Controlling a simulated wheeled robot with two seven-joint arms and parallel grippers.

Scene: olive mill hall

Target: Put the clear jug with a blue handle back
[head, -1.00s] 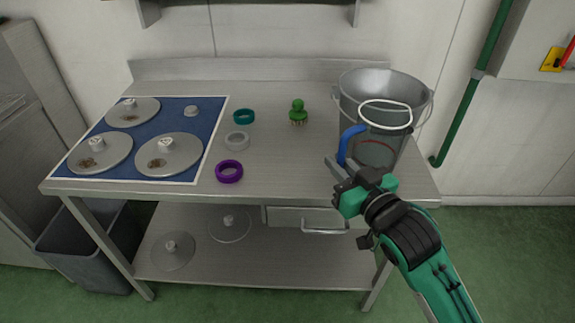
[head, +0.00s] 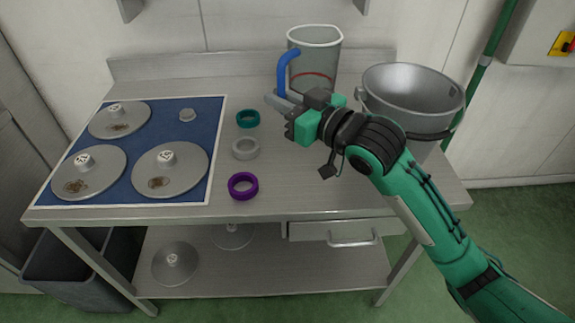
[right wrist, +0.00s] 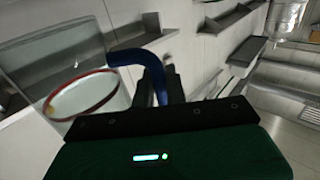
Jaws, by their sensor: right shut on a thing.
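The clear jug (head: 318,62) has a blue handle (head: 284,72) on its left side and a red line around its lower part. It looks upright and stands out above the back of the steel table (head: 300,190); whether its base touches anything is hidden behind my gripper. My right gripper (head: 287,98) is shut on the handle. In the right wrist view, the blue handle (right wrist: 138,57) runs down between the dark fingers, and the jug's clear wall (right wrist: 60,60) fills the left side. My left gripper is not in view.
A steel bucket (head: 412,98) stands at the table's right, close to my right arm. Purple (head: 243,186), white (head: 245,148) and teal (head: 248,118) rings lie left of centre. A blue mat (head: 190,139) carries several steel lids. The table's front middle is clear.

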